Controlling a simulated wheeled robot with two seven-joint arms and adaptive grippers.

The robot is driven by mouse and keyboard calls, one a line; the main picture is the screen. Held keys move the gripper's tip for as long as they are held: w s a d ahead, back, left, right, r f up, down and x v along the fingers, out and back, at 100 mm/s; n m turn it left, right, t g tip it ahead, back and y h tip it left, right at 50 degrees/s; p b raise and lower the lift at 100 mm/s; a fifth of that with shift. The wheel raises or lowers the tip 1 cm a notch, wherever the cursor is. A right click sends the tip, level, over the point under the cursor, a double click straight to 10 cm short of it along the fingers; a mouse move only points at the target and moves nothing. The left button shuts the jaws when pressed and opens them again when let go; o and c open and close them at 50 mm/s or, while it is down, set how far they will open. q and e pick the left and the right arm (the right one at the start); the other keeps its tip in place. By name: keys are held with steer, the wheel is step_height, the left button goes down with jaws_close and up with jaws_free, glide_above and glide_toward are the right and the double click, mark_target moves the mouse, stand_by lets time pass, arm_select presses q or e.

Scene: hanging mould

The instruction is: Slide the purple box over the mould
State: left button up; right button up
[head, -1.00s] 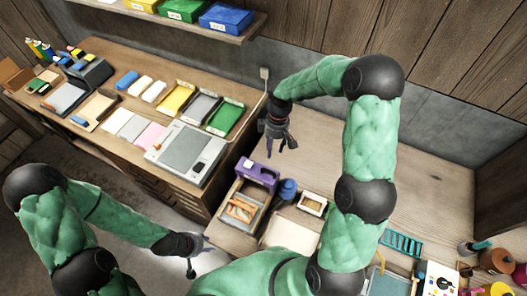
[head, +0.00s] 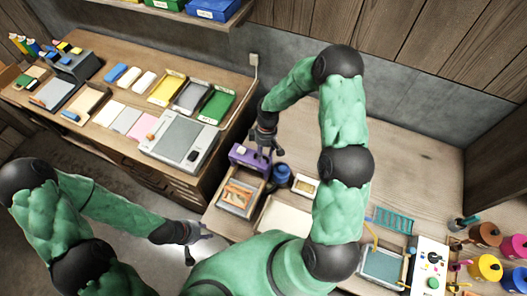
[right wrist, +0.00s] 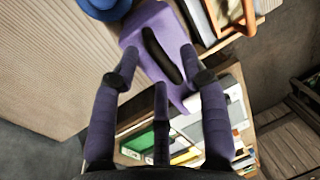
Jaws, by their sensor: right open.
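The purple box (head: 241,155) stands near the left edge of the right-hand table, behind a wooden tray. In the right wrist view the box (right wrist: 134,32) shows a long dark slot or strip on its face. My right gripper (head: 267,152) is open just above and beside the box; in the right wrist view its spread fingers (right wrist: 160,58) are in front of the box, contact unclear. My left gripper (head: 190,256) hangs low beyond the table's front left edge, away from the box; its fingers are too small to read. I cannot tell which thing is the mould.
A tray with orange pieces (head: 237,196) is in front of the box. A blue round pot (head: 280,176) stands close on its right. A side bench (head: 128,88) with coloured trays lies left. The table's back middle (head: 400,165) is clear.

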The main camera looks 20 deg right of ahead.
steer(key=shift+c, duration=0.3)
jaws_close()
steer(key=s+a+b, duration=0.4)
steer(key=s+a, duration=0.6)
steer(key=a, duration=0.1)
steer(key=shift+c, duration=1)
jaws_free()
steer(key=shift+o, duration=1.3)
steer(key=shift+a, duration=0.2)
